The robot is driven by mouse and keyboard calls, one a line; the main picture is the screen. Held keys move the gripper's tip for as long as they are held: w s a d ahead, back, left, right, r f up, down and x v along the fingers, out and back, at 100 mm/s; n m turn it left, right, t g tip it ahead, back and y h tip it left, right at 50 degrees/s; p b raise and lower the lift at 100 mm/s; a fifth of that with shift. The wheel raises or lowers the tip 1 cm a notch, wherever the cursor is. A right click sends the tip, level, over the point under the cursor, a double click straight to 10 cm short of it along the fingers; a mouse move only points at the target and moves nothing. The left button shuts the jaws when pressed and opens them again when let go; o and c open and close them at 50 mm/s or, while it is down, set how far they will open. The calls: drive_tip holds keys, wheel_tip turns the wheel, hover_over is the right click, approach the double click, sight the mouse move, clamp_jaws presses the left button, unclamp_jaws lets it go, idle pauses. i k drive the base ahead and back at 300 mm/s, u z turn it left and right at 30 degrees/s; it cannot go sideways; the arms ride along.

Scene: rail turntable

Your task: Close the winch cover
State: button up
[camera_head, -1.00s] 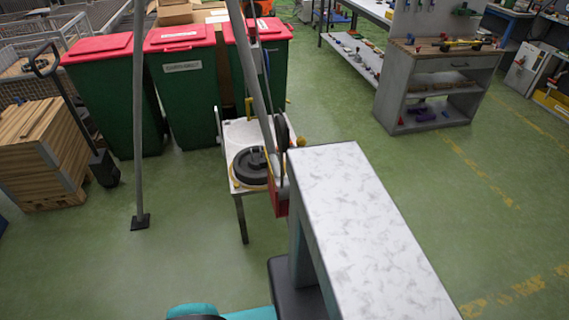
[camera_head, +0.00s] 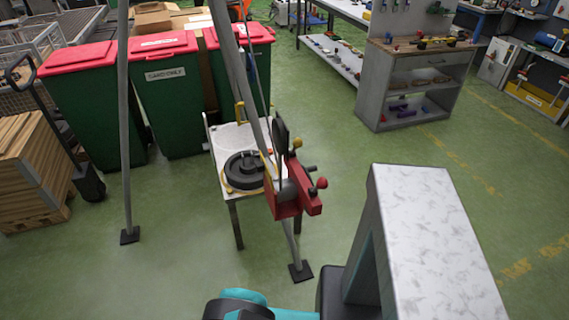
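The winch (camera_head: 284,198) is a red housing with a grey drum part, mounted on a grey tripod leg at the middle of the head view. A thin dark disc, which looks like its cover (camera_head: 281,130), stands upright above the housing, seen nearly edge-on and apart from the housing's front. A yellow knob and a red knob stick out on the winch's right side. My gripper is not in view. Only teal and dark parts of my arm show at the bottom edge, well short of the winch.
Behind the winch, a white table (camera_head: 228,138) carries a dark round part (camera_head: 243,168). Tripod feet stand on the floor at left (camera_head: 130,236) and front (camera_head: 301,271). Green bins (camera_head: 182,105) with red lids are behind.

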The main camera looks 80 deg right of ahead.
sight(261, 166)
drive_tip(key=z, duration=0.5)
drive_tip(key=k, duration=0.35)
drive_tip(key=z, duration=2.05)
drive_tip(key=i, duration=0.5)
drive_tip(key=z, duration=0.15)
drive_tip(key=k, duration=0.5)
